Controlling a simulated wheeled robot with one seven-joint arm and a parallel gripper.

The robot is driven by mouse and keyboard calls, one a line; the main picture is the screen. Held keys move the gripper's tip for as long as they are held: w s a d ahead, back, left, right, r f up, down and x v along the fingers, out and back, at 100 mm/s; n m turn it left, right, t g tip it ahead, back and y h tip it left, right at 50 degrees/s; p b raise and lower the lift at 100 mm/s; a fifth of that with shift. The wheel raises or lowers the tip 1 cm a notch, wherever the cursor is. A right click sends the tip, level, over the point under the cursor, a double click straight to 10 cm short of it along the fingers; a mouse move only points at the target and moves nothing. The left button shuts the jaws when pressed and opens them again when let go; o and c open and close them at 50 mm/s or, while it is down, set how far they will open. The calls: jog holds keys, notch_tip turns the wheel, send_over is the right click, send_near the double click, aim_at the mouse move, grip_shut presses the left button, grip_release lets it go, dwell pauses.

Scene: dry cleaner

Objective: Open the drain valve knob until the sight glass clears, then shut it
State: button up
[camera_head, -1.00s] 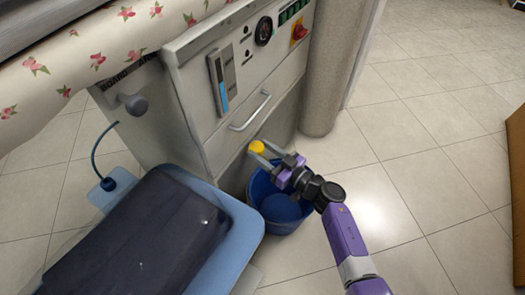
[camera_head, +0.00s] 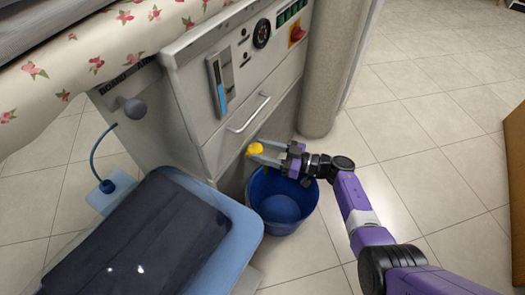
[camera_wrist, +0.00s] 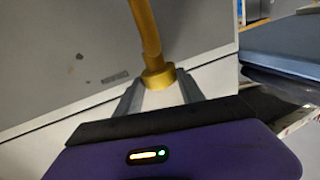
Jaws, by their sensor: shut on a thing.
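The yellow drain valve knob (camera_head: 255,149) sticks out low on the grey machine's front. My gripper (camera_head: 262,153) is shut on it, with the fingers reaching in from the right. In the wrist view, my gripper (camera_wrist: 160,90) has one finger on each side of a brass-yellow stem and collar (camera_wrist: 157,76). The sight glass (camera_head: 220,84) is a tall strip on the upper panel.
A blue bucket (camera_head: 268,212) stands on the floor below the knob. A blue-rimmed board with dark cloth (camera_head: 130,240) is at the lower left. A drawer handle (camera_head: 249,112) is above the knob.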

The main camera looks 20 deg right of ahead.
jog(key=o, duration=1.4)
jog(key=shift+c, duration=0.2)
jog(key=shift+d, duration=0.1)
jog(key=p+v, duration=0.2)
jog(key=v, duration=0.5)
jog(key=shift+s+d, duration=0.2)
jog(key=shift+s, duration=0.1)
